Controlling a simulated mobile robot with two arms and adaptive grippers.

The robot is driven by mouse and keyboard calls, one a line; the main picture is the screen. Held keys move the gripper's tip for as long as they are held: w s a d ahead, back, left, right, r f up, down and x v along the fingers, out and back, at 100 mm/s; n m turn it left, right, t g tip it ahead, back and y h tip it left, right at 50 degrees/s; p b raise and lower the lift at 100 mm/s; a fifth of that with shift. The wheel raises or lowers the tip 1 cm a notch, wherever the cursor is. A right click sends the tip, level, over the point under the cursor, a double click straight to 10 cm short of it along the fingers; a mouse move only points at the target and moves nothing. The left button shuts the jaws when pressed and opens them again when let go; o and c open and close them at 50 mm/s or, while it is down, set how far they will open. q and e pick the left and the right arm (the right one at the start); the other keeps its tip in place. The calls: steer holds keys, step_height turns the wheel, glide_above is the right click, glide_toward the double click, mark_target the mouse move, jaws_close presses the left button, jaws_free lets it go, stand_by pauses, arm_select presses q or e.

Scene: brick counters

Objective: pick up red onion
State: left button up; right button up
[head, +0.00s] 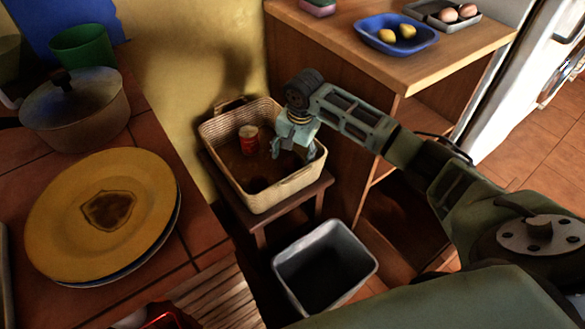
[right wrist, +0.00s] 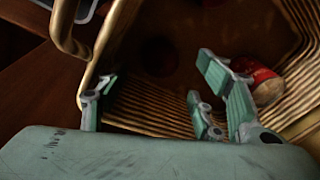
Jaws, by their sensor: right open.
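A dark, reddish round shape (right wrist: 159,56), probably the red onion, lies in deep shadow on the basket floor in the right wrist view. In the head view a dim dark patch lies low in the basket, too shadowed to identify. The woven basket (head: 278,196) stands on a small wooden stool. My right gripper (head: 291,148) is over the right part of the basket, fingers pointing down. In the right wrist view its fingers (right wrist: 160,95) are spread apart, with nothing held between them. My left gripper is not in view.
A wooden counter (head: 330,37) rises behind; a tiled counter with plates (head: 60,215) is left.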

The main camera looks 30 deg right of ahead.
mark_target(295, 159)
steer(key=shift+f, duration=0.6)
steer(key=shift+w+f, duration=0.1)
steer(key=shift+f, duration=0.2)
steer(key=f+b, duration=0.1)
steer(key=f, duration=0.2)
steer(key=f+b, duration=0.1)
steer(key=shift+w+d+f+b, duration=0.2)
steer(key=shift+w+b, duration=0.1)
steer(key=shift+f, duration=0.1)
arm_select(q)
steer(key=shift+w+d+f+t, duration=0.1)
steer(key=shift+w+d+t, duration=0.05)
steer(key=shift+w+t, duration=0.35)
arm_select(e)
steer(key=c, duration=1.2)
